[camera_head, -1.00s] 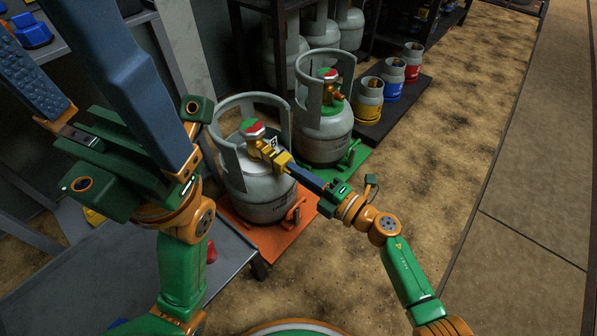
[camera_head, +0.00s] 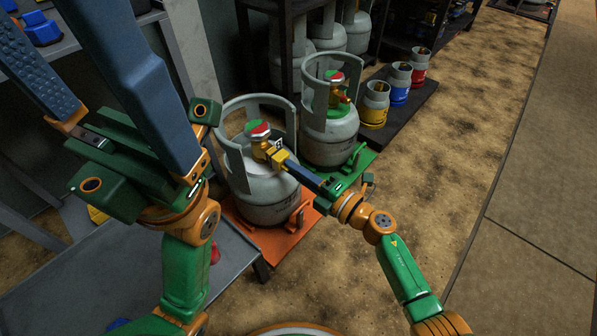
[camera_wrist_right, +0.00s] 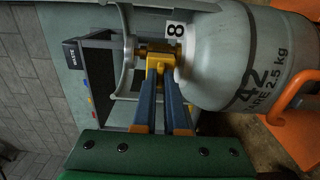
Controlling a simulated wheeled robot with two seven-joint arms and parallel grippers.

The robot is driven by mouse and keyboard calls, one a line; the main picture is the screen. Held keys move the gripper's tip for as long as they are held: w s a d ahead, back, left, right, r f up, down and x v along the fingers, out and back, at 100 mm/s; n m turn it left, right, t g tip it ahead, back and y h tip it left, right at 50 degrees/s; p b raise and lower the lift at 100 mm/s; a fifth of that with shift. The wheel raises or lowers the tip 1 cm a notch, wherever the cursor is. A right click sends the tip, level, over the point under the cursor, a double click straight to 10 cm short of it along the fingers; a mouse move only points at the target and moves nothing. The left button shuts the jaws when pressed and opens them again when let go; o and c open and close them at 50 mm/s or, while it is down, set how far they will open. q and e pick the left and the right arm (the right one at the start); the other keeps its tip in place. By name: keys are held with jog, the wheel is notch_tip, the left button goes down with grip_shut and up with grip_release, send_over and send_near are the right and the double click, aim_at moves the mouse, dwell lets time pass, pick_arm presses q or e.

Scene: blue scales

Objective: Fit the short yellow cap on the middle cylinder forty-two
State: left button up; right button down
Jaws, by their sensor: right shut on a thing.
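The grey cylinder forty-two (camera_head: 268,205) stands upright on an orange scale in the head view; its "42" marking shows on its body in the right wrist view (camera_wrist_right: 230,60). Its valve has a red, white and green top (camera_head: 258,130). My right gripper (camera_head: 280,157) is shut on the short yellow cap (camera_head: 273,151), which is at the side of the valve. The cap also shows between the fingertips in the right wrist view (camera_wrist_right: 160,63), in line with the brass outlet and seemingly touching it; how far it is seated I cannot tell. My left gripper (camera_head: 85,90) is open and empty, high at the left.
Another grey cylinder (camera_head: 328,132) stands on a green scale behind. Small yellow (camera_head: 374,105), blue (camera_head: 399,84) and red (camera_head: 418,66) cylinders stand on a dark platform (camera_head: 400,115). A grey table (camera_head: 160,285) is at lower left. The floor at right is clear.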

jog(key=shift+w+a, duration=0.4)
jog(key=shift+a, duration=0.1)
jog(key=c, duration=0.9)
grip_release()
